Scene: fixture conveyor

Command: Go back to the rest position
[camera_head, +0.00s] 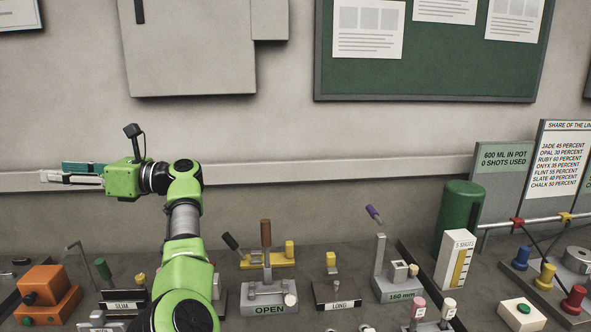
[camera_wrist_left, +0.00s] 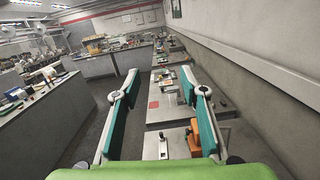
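My left gripper (camera_head: 62,174) points to the left in the head view, raised above the bench in front of the grey wall. My green arm comes up from the bottom of the view. In the left wrist view the gripper (camera_wrist_left: 160,92) shows its two teal-padded fingers wide apart with nothing between them. It is open and touches nothing that I can see. My right gripper is in neither view.
A grey bench (camera_head: 345,255) below my arm holds an orange block (camera_head: 48,295), an OPEN lever fixture (camera_head: 268,297), a LONG fixture (camera_head: 337,294) and a green cylinder (camera_head: 460,207). A wall rail (camera_head: 300,172) runs behind. Air above the bench is clear.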

